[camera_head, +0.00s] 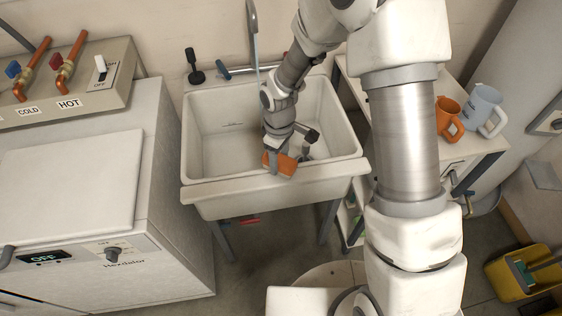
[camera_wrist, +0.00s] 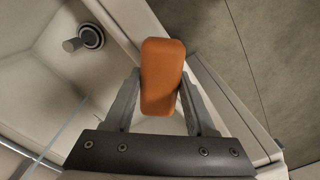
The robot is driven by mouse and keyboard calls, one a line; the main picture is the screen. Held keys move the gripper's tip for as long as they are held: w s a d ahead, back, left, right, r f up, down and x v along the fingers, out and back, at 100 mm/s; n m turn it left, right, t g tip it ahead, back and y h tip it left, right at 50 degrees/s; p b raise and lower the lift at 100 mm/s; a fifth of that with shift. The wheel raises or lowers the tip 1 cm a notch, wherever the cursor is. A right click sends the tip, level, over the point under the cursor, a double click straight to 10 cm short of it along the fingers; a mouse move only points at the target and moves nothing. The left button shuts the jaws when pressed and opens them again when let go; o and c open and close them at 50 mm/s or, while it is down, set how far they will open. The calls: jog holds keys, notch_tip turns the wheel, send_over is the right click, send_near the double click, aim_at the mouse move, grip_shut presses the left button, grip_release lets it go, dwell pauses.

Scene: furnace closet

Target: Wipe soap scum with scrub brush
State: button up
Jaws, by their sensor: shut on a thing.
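My gripper (camera_head: 279,152) is over the front part of the white utility sink (camera_head: 207,122), close to its front rim. It is shut on an orange block-shaped thing, which I take for the scrub brush (camera_head: 284,165). In the wrist view the brush (camera_wrist: 162,72) stands between the two grey fingers, its smooth orange back showing; its bristles are hidden. The sink basin (camera_wrist: 40,80) and a round drain fitting (camera_wrist: 90,36) show left of it. I cannot tell whether the brush touches the sink. I cannot make out any soap scum.
A tall faucet (camera_head: 253,30) rises behind the sink. A yellow bucket (camera_head: 512,280) stands at the lower right.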

jog(key=shift+w+r+p, duration=0.1)
jog(key=shift+r+p, duration=1.25)
jog(key=shift+r, duration=1.15)
